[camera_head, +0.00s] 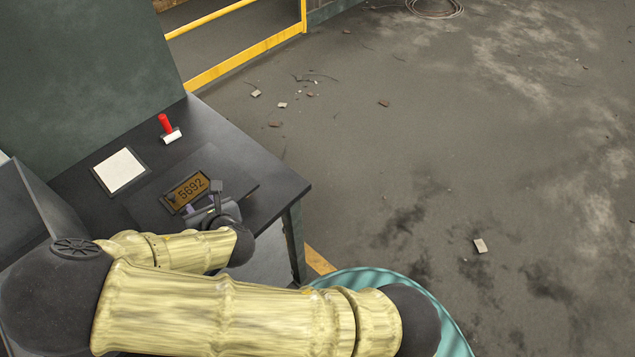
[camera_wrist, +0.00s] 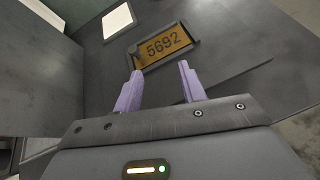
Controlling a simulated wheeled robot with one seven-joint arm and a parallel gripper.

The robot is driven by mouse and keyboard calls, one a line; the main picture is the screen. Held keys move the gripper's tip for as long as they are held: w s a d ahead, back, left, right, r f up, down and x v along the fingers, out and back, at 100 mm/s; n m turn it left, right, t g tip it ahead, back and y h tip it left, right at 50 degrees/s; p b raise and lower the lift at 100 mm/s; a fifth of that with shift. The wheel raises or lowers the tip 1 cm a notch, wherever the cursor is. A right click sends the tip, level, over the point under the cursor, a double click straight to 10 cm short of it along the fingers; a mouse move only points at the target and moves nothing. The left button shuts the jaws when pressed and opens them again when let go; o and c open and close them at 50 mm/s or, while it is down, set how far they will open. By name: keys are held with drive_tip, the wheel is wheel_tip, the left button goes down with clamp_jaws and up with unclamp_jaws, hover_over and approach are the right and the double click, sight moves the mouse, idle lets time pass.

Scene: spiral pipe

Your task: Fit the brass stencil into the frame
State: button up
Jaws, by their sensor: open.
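The brass stencil (camera_head: 187,190) is a small yellow-brown plate with the dark digits 5692, lying on the dark table. A thin dark frame (camera_head: 165,207) borders it. In the wrist view the stencil (camera_wrist: 164,45) shows just beyond my fingertips, within the dark frame border (camera_wrist: 152,70). I cannot tell whether the plate is fully seated. My gripper (camera_wrist: 160,68) is open and empty, its two lilac fingers apart and pointing towards the frame's near edge. In the head view my gripper (camera_head: 214,194) is beside the stencil, on its right, partly hiding the table.
The dark table (camera_head: 278,186) also holds a white sheet in a dark border (camera_head: 119,171) and a red-handled tool (camera_head: 167,127). A tall grey-green panel (camera_head: 85,70) stands behind. A yellow railing (camera_head: 245,55) and littered floor lie beyond the table.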

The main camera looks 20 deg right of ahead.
drive_tip(key=d+m+g+h, duration=0.45)
drive_tip(key=d+m, duration=1.05)
drive_tip(key=m, duration=0.4)
drive_tip(key=s+d+r+m+g, duration=0.2)
drive_tip(key=s+d+r+m, duration=0.2)
drive_tip(key=m, duration=0.6)
drive_tip(key=s+d+r+m+g, duration=0.2)
drive_tip(key=s+d+r+m, duration=0.3)
drive_tip(key=d+m, duration=0.4)
drive_tip(key=shift+s+d+r+m+h, duration=0.3)
drive_tip(key=shift+r+m+h, duration=0.1)
drive_tip(key=shift+r, duration=0.3)
